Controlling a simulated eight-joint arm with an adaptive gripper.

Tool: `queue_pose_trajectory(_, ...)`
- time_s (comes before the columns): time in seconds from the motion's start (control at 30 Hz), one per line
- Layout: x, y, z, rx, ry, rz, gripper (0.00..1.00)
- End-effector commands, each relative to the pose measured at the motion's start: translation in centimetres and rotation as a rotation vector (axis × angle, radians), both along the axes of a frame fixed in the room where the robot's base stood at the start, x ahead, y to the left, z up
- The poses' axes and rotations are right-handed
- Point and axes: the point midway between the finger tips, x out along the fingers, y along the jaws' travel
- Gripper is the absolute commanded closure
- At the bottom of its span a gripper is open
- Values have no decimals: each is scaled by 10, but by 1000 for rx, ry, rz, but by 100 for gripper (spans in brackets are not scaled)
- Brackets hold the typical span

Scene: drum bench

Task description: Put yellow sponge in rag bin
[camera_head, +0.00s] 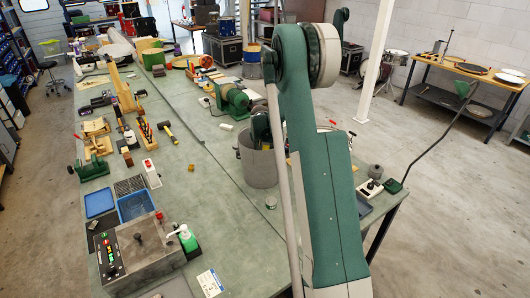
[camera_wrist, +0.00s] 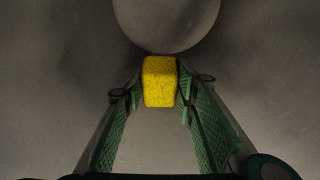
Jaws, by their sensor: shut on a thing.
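The yellow sponge (camera_wrist: 159,82) shows in the wrist view as a speckled block between the two green ridged fingers of my gripper (camera_wrist: 160,88). My gripper is shut on it. A lighter grey round surface (camera_wrist: 166,22) lies beyond the sponge, with darker grey around it; this looks like the inside of a bin. In the head view a grey cylindrical bin (camera_head: 257,168) stands on the bench, probably the rag bin. A dark green part of my arm's end shows at its mouth, partly behind my arm. The sponge cannot be seen in the head view.
The bench left of the bin is mostly clear.

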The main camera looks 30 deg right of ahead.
Motion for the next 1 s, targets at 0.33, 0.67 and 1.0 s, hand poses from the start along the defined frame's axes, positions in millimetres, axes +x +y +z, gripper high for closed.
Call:
queue_pose_trajectory(0.33, 0, 0, -4, 0, 0, 0, 57)
queue_pose_trajectory(0.67, 0, 0, -3, 0, 0, 0, 57)
queue_pose_trajectory(1.0, 0, 0, 10, 0, 0, 0, 57)
